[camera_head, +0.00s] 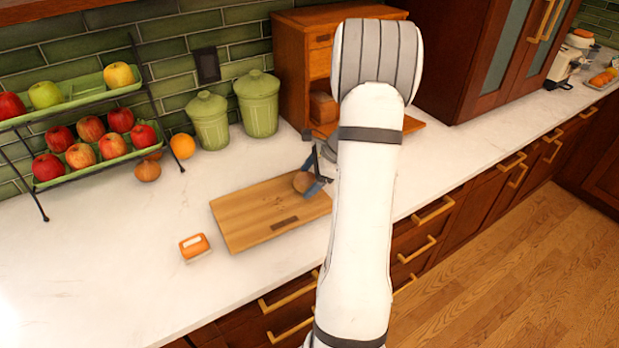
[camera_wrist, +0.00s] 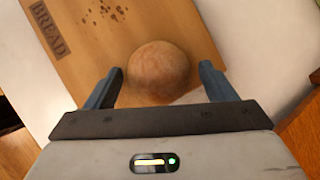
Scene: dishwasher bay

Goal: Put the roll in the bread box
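The round brown roll (camera_head: 301,182) lies at the right end of the wooden cutting board (camera_head: 250,212), which is marked BREAD in the wrist view. The roll (camera_wrist: 158,68) sits between the two blue fingers of my gripper (camera_wrist: 160,72). My gripper is open, with gaps visible on both sides of the roll. In the head view my arm partly hides my gripper (camera_head: 309,178). The wooden bread box (camera_head: 292,70) stands at the back of the counter, its front open and a brown loaf (camera_head: 323,107) inside. My arm hides part of its front.
Two green canisters (camera_head: 258,103) stand left of the bread box. A two-tier fruit rack (camera_head: 85,95) holds apples at the far left. An orange-and-white block (camera_head: 194,246) lies left of the board. The front left counter is clear.

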